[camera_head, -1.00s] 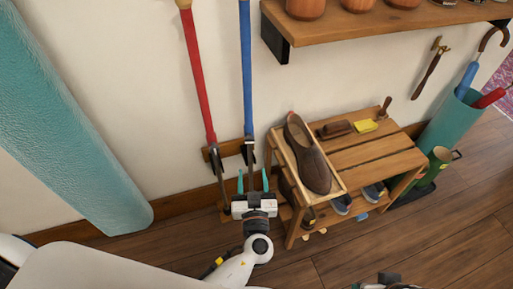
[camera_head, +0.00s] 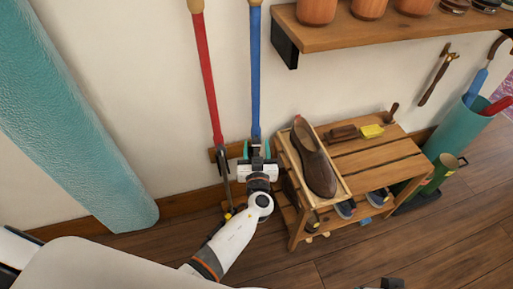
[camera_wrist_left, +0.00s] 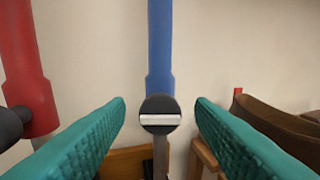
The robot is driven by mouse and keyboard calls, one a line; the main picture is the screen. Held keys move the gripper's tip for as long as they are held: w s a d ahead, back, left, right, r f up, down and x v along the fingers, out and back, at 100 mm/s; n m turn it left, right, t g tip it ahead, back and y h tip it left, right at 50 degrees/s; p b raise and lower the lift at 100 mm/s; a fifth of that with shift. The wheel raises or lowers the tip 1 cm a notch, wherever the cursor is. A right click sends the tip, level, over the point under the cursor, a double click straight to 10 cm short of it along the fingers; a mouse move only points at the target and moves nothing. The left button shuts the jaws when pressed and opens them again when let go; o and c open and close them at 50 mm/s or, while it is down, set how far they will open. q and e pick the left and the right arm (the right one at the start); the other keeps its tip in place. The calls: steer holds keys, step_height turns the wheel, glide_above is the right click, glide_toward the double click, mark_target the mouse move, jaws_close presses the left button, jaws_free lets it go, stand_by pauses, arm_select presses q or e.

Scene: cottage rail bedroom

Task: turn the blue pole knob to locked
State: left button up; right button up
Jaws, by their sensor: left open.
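The blue pole (camera_head: 256,75) stands upright against the wall; it also shows in the left wrist view (camera_wrist_left: 160,45). Its knob (camera_wrist_left: 160,115) is a round black disc with a pale bar lying level, crosswise to the pole. My left gripper (camera_head: 260,149) is open at the pole's lower end and hides the knob in the head view. In the left wrist view the knob sits centred between and beyond the teal fingers, with gaps on both sides and no contact seen. A dark part, apparently my right gripper (camera_head: 386,284), is cut off at the bottom edge.
A red pole (camera_head: 207,80) stands close on the left. A wooden bench (camera_head: 375,155) with a tray and brown shoe (camera_head: 314,160) is close on the right. A wall shelf (camera_head: 370,32) is above. A teal roll (camera_head: 85,120) leans at the left.

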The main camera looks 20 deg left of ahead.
arm_select(q)
steer(key=c, duration=1)
steer(key=shift+o, duration=0.2)
